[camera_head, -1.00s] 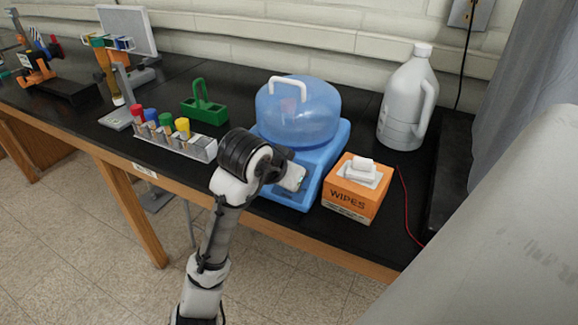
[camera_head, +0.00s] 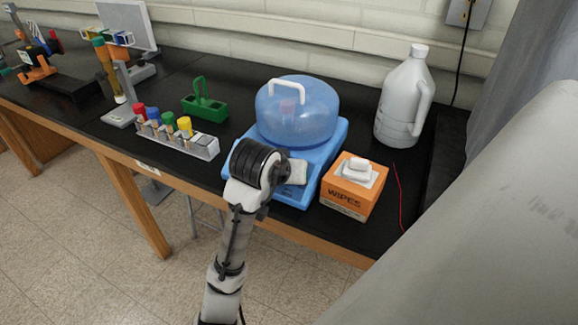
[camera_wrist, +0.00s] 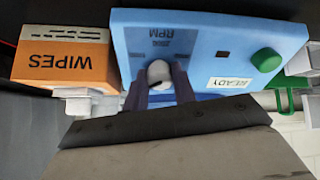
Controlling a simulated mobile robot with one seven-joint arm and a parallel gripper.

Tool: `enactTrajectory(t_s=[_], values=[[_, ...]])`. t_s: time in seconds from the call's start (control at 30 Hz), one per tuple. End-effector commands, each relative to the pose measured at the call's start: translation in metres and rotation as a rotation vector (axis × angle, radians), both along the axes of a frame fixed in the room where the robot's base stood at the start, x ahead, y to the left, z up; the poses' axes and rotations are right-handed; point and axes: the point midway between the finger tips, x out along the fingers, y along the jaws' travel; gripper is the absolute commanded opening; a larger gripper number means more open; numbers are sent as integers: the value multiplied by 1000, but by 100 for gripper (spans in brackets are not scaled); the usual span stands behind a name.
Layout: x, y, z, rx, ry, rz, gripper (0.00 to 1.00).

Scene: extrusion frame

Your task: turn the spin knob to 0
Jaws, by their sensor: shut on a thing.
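The blue machine (camera_head: 333,150) with a clear blue domed lid (camera_head: 297,115) stands on the bench. In the wrist view its front panel (camera_wrist: 205,60) appears upside down, with RPM lettering by a pale round knob (camera_wrist: 159,72). A green button (camera_wrist: 266,60) and a READY label (camera_wrist: 229,83) are on the same panel. My gripper (camera_wrist: 160,80) has its two dark fingers shut on the knob, one on each side. In the head view my gripper's hand is at the machine's front, hiding the knob. The knob's pointer and setting cannot be made out.
An orange wipes box (camera_head: 351,190) stands close to the machine's right. A test tube rack (camera_head: 190,143) and a green carrier (camera_head: 205,106) are to its left. A large jug (camera_head: 403,105) stands at the back right. A red wire (camera_head: 398,195) lies beyond the box.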

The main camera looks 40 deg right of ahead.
Motion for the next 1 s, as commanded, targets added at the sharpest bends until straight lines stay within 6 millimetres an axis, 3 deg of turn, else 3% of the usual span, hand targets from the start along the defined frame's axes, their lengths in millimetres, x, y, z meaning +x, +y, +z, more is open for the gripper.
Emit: enactTrajectory(t_s=[0.17, 0.2, 0.37, 0.73, 1.0], values=[[0, 0, 0, -1, 0, 2, 4], [0, 0, 0, -1, 0, 2, 29], [0, 0, 0, 0, 0, 1, 48], [-1, 4, 5, -1, -2, 1, 48], [-12, 30, 41, -1, -6, 4, 48]])
